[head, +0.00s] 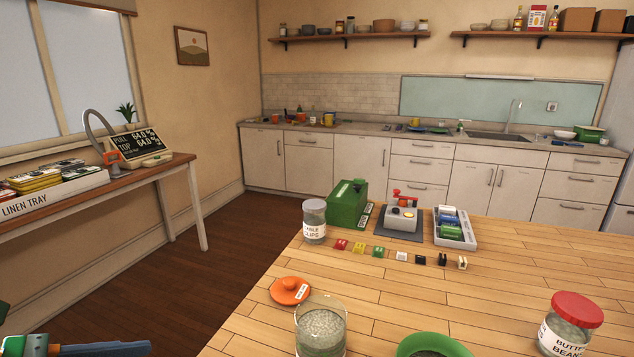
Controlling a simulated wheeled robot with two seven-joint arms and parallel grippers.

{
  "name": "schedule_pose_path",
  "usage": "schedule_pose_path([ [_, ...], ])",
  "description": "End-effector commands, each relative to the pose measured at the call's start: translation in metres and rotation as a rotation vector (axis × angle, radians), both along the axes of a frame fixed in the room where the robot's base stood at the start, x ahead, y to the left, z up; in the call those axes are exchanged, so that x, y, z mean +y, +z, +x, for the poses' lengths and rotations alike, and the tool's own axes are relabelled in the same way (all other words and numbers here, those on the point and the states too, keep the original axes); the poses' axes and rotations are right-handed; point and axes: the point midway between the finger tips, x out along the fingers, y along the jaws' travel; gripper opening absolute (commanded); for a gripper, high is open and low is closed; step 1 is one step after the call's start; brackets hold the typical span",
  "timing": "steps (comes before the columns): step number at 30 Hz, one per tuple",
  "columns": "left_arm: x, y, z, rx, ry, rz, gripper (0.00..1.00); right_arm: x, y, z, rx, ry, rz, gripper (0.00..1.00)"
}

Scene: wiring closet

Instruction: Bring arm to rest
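Part of my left arm, with what looks like its gripper (100,348), shows at the bottom left corner, cut off by the picture's edge. It is left of the wooden table (500,285), over the dark floor, and apart from everything on the table. Whether its fingers are open or shut does not show. My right arm and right gripper are not in view.
On the table stand an open glass jar (320,330), an orange lid (290,291), a green ring-shaped thing (432,345), a red-lidded jar (571,325), a labelled jar (314,222), a green box (347,204) and a grey tray (470,238). Several small coloured pieces lie in a row.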

Motion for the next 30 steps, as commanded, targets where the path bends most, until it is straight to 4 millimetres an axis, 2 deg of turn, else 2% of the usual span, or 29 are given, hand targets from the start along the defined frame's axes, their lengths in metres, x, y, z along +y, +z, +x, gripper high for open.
schedule_pose_path([
  [1, -0.001, 0.000, 0.001, 0.005, -0.001, -0.021, 0.39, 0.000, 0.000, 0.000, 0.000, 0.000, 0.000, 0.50],
  [6, -0.012, 0.003, 0.018, 0.094, 0.007, -0.364, 0.39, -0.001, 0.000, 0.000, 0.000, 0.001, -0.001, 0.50],
  [11, -0.008, -0.001, 0.044, 0.212, 0.073, -0.743, 0.39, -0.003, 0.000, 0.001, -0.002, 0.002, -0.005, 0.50],
  [14, 0.007, -0.017, 0.068, 0.321, 0.174, -1.042, 0.39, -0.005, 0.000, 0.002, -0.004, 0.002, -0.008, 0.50],
  [17, 0.027, -0.048, 0.091, 0.435, 0.313, -1.318, 0.39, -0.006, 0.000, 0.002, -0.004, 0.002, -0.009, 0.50],
  [20, 0.047, -0.094, 0.107, 0.548, 0.479, -1.557, 0.39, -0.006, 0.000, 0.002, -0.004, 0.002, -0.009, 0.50],
  [22, 0.060, -0.135, 0.113, 0.629, 0.619, -1.711, 0.39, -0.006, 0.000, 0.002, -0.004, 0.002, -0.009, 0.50],
  [23, 0.064, -0.156, 0.113, 0.667, 0.690, -1.777, 0.39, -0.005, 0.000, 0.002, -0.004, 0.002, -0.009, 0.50],
  [25, 0.073, -0.214, 0.109, 0.760, 0.884, -1.924, 0.39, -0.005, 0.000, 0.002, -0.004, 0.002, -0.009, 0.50],
  [26, 0.075, -0.242, 0.103, 0.802, 0.982, -1.984, 0.39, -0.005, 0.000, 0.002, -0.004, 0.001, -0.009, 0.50],
  [27, 0.076, -0.283, 0.091, 0.858, 1.125, -2.057, 0.39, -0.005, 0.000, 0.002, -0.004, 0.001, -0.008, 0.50],
  [28, 0.074, -0.313, 0.079, 0.899, 1.237, -2.103, 0.39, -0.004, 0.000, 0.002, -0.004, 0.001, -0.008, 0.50],
  [29, 0.072, -0.342, 0.065, 0.935, 1.353, -2.140, 0.39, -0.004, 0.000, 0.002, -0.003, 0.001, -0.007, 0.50],
  [30, 0.067, -0.379, 0.043, 0.981, 1.509, -2.178, 0.39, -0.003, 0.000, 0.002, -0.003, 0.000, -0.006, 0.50],
])
